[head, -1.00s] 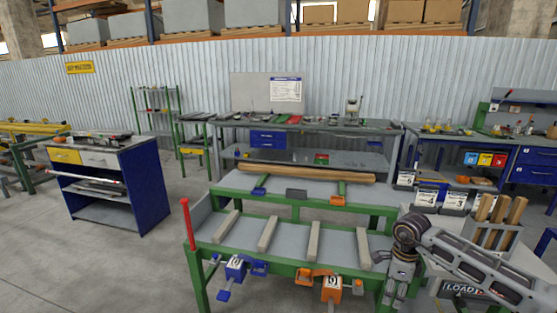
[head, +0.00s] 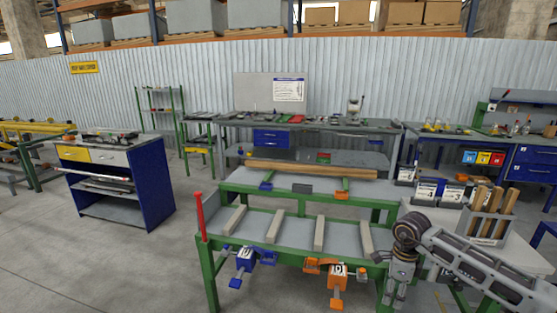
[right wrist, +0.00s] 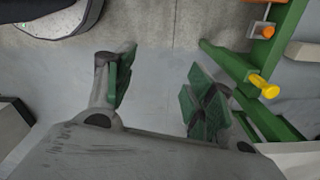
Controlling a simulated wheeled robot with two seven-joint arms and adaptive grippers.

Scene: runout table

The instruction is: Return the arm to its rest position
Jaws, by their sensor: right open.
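My right arm comes in from the lower right of the head view and bends down at a dark joint. My right gripper (head: 394,296) hangs at its lower end, just in front of the right end of the green runout table (head: 290,229). In the right wrist view my right gripper (right wrist: 163,90) is open, with green-padded fingers spread and only grey floor between them. The green table frame (right wrist: 245,85) with a yellow knob lies to the right of the fingers, apart from them. My left gripper is in neither view.
A wooden beam (head: 310,171) lies across the table's raised back part. Blue (head: 245,260) and orange (head: 337,275) clamps project from its front. A holder with wooden sticks (head: 484,225) stands at right. A blue cabinet (head: 155,185) stands left, with clear floor in front.

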